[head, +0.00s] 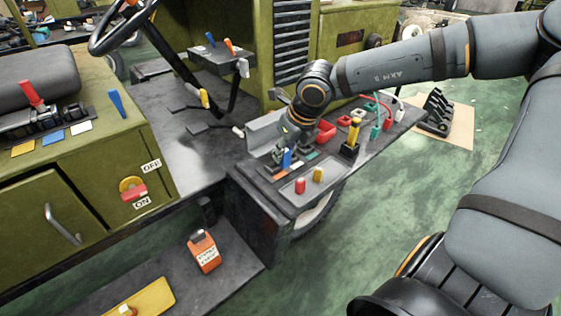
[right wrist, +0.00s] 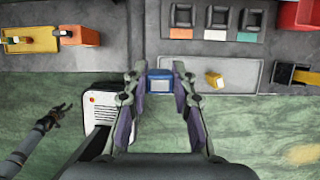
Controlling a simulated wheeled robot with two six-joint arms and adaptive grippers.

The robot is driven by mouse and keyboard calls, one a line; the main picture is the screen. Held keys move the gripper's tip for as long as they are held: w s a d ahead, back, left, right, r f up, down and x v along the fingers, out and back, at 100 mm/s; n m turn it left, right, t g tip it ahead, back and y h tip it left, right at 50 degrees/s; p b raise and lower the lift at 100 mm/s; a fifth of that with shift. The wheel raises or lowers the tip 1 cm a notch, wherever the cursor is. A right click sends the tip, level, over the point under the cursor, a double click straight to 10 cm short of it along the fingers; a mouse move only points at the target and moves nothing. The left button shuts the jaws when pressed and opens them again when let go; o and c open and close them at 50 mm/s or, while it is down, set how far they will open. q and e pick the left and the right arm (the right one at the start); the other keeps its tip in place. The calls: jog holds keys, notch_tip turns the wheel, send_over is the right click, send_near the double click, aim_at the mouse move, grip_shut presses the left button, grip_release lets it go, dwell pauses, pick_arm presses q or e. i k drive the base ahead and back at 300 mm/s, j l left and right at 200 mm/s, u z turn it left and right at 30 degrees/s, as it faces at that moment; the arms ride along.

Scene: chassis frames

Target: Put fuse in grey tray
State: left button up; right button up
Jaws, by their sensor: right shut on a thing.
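My right gripper (head: 286,152) is shut on a blue fuse (right wrist: 160,84), which shows between its fingertips in the right wrist view. The fuse also shows below the gripper in the head view (head: 287,160). The grey tray (right wrist: 240,72) is a shallow plate at the bench's edge, and the held fuse overlaps its left part in the right wrist view. A yellow fuse (head: 318,174) and a red fuse (head: 300,186) stand on the tray; the red one is hidden in the right wrist view. My left gripper (right wrist: 58,117) is small at the lower left there; its jaws are unclear.
A row of sockets (right wrist: 214,18) with orange, white and green labels lies behind the tray. A yellow-and-black lever (head: 352,137) stands right of the tray. A red bin (head: 325,131) sits farther back. Green floor lies in front of the bench.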

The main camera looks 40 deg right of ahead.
aim_at(331, 169)
jog(key=k+l+u, duration=0.25)
jog(key=l, duration=0.2)
jog(key=k+l+u, duration=0.25)
jog(key=l+u, duration=0.1)
jog(key=l, duration=1.1)
